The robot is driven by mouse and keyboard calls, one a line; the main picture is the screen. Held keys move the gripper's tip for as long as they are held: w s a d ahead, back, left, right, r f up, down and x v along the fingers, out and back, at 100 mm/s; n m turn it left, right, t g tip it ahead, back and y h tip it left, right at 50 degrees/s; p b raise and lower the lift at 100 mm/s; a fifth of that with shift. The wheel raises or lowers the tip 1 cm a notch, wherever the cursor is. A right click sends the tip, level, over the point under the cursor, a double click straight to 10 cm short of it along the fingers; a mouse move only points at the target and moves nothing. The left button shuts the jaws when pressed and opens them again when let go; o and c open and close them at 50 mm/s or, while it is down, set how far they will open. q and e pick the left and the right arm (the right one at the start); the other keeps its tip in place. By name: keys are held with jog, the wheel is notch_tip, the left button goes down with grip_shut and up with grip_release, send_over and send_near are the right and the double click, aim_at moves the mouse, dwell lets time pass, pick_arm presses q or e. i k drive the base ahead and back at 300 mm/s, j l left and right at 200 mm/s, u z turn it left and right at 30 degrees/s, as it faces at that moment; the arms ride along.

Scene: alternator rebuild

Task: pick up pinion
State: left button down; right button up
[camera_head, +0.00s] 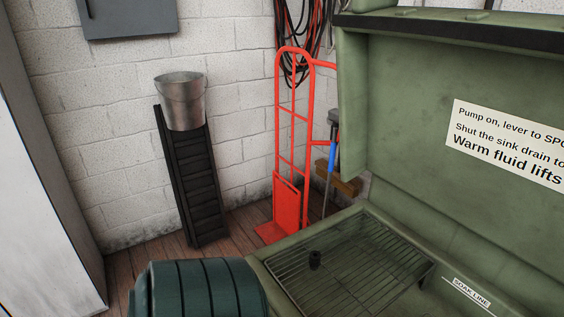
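Neither of my grippers shows in the head view.
The washer's raised green lid (400,110) rises behind the sink at the right. A dark green ribbed drum (205,290) stands at the sink's left. A red hand truck (288,150) and a metal bucket (180,100) on a black stand (190,185) are by the wall.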

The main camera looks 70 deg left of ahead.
aim_at(315, 256)
jog(key=u, duration=1.85)
jog(key=k+z, duration=0.4)
jog(key=k+l+z, duration=0.1)
jog(key=k+z, duration=0.3)
jog(key=k+l+z, duration=0.2)
jog(key=z, duration=0.25)
jog(key=k, duration=0.1)
